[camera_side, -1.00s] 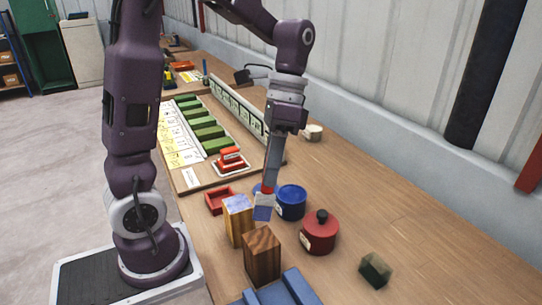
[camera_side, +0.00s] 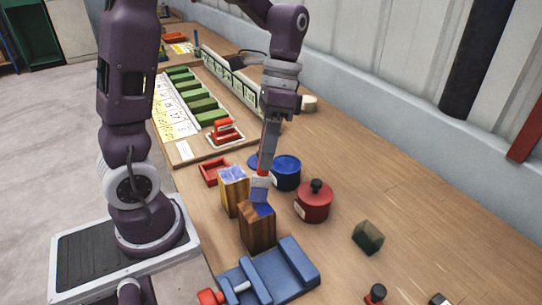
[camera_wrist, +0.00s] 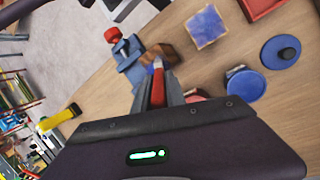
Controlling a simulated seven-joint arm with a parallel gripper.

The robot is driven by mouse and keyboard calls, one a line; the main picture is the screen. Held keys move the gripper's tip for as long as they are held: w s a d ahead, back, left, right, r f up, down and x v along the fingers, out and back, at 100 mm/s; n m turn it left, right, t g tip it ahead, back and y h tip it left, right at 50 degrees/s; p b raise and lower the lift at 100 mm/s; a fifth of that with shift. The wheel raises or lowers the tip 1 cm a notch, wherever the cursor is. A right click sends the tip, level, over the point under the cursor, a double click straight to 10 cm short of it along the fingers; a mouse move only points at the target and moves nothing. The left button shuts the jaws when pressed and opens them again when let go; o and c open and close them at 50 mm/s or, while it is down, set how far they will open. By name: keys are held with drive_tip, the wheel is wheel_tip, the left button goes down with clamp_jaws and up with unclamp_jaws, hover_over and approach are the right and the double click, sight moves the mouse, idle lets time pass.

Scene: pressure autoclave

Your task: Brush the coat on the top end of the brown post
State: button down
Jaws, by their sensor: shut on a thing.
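My gripper (camera_side: 268,148) is shut on a brush (camera_side: 260,187) with a red part and a pale, blue-tinged head pointing down. The brush head is at the top end of the brown post (camera_side: 257,232). Blue coat covers part of that top, and brown wood shows on the rest. A lighter wooden post (camera_side: 234,194) with a blue top stands just behind and left. In the wrist view, my gripper (camera_wrist: 158,88) holds the red brush part (camera_wrist: 157,63) in front of the brown post (camera_wrist: 172,52), partly hiding it. Exact bristle contact is hard to tell.
A blue clamp-like fixture (camera_side: 292,264) lies in front of the brown post. A blue pot (camera_side: 286,174) and a red pot (camera_side: 312,204) stand to the right. A red tray (camera_side: 214,171) lies behind. A dark green block (camera_side: 367,237) is farther right; bare table surrounds it.

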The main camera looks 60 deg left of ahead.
drive_tip(key=s+d, duration=0.2)
drive_tip(key=shift+s+d, duration=0.3)
drive_tip(key=shift+a, duration=1.45)
wheel_tip(320, 180, up, 8)
idle(0.6)
